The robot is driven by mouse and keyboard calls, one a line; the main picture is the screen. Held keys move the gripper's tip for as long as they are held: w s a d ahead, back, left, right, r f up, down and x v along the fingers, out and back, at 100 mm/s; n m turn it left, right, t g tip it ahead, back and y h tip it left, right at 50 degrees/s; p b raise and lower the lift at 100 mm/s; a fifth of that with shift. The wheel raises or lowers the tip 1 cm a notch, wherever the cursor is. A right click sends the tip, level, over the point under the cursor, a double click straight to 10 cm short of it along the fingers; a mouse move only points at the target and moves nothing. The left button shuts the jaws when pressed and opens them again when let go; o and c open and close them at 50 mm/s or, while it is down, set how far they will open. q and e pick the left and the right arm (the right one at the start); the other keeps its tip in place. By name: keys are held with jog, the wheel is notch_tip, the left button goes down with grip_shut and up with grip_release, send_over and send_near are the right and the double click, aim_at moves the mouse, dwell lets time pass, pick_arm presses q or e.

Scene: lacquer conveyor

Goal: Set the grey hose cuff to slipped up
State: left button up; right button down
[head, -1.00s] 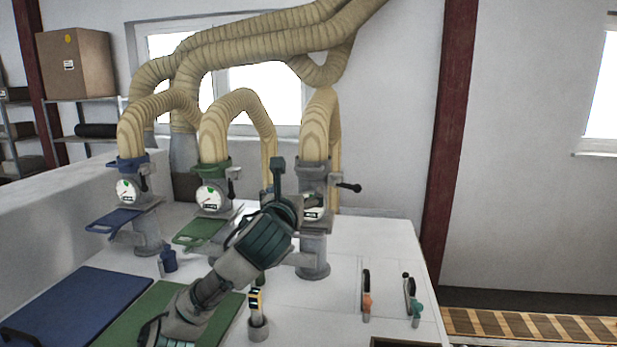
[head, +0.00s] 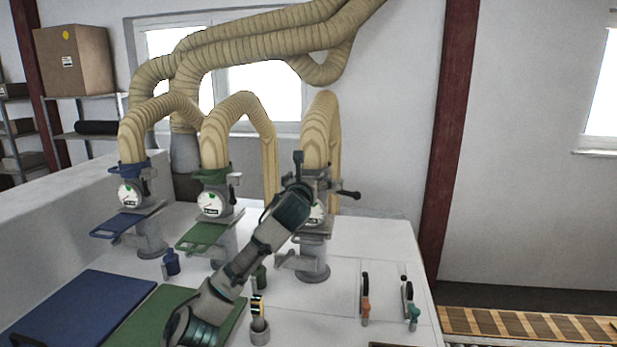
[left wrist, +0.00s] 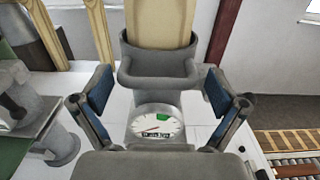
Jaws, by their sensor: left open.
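The grey hose cuff (left wrist: 158,66) is a grey collar with a front lip around the base of a beige hose (left wrist: 160,22) in the left wrist view. A round gauge (left wrist: 157,127) sits below it. In the head view the cuff is mostly hidden behind my left gripper (head: 306,165), at the rightmost grey stand (head: 312,262). In the left wrist view, my left gripper (left wrist: 155,90) is open, with one blue-padded finger on each side of the cuff. I cannot tell whether the pads touch it. My right gripper is not in view.
Blue (head: 132,170) and green (head: 214,177) cuffs top two stands to the left. A black-knobbed lever (head: 349,194) sticks out right of the grey stand. Two small handled tools (head: 365,300) (head: 410,305) are at the table's right. A blue board (head: 85,305) lies front left.

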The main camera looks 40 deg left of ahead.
pick_arm(q)
jog(key=shift+a, duration=0.1)
jog(key=c, duration=1.5)
jog(key=shift+o, duration=0.2)
jog(key=shift+s+r, duration=0.15)
jog(key=shift+r, duration=1.25)
jog(key=o, duration=1.5)
jog(key=shift+c, duration=0.2)
jog(key=shift+f, duration=0.1)
jog(key=shift+a, duration=0.1)
